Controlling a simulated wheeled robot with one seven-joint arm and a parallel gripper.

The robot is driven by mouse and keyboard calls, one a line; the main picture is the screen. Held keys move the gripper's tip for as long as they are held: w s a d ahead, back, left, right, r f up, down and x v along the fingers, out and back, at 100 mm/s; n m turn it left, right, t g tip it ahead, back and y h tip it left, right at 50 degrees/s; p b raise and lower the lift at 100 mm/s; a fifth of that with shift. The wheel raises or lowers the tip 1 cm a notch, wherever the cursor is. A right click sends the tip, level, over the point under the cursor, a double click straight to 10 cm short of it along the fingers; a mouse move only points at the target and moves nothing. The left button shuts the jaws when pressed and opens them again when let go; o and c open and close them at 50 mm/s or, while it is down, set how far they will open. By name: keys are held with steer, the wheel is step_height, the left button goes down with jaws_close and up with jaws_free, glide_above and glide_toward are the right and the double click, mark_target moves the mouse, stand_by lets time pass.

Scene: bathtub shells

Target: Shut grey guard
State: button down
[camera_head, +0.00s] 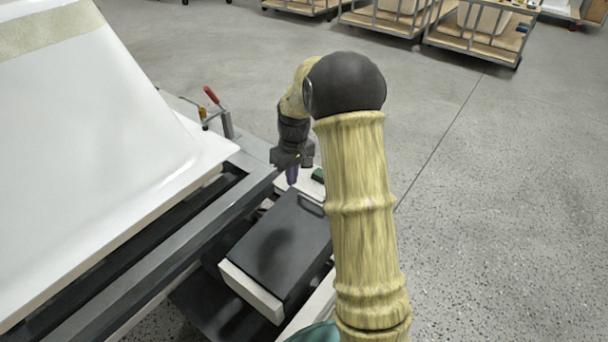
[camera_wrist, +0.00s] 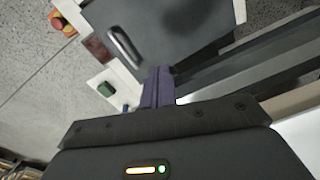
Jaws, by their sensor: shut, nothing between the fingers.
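The grey guard (camera_head: 280,240) is a dark flat panel beside the bathtub frame, with a pale front edge and a bar handle (camera_head: 311,204) at its far end. In the wrist view the guard (camera_wrist: 185,30) fills the upper middle, with its handle (camera_wrist: 124,47) left of the fingertips. My gripper (camera_head: 292,180) is shut and empty, pointing down near the guard's far end. Its purple fingers also show in the wrist view (camera_wrist: 158,82), overlapping the guard's edge there; I cannot tell whether they touch it.
A white bathtub shell (camera_head: 100,150) lies on a grey frame (camera_head: 150,275) at left. A red-handled clamp (camera_head: 212,97) stands behind. A pale panel carries a green button (camera_wrist: 106,89); a red and yellow button (camera_wrist: 62,24) is nearby. Carts (camera_head: 480,35) stand far back; the floor at right is clear.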

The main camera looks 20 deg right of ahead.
steer(key=s+a+r+m+t, duration=0.1)
steer(key=s+a, duration=0.1)
steer(key=s, duration=0.9)
steer(key=s+a+r+m+t, duration=0.1)
steer(key=s+a+r+m, duration=0.1)
steer(key=s, duration=0.9)
steer(key=shift+s+a+r+h, duration=0.2)
steer(key=shift+a+h, duration=0.1)
steer(key=shift+a, duration=0.55)
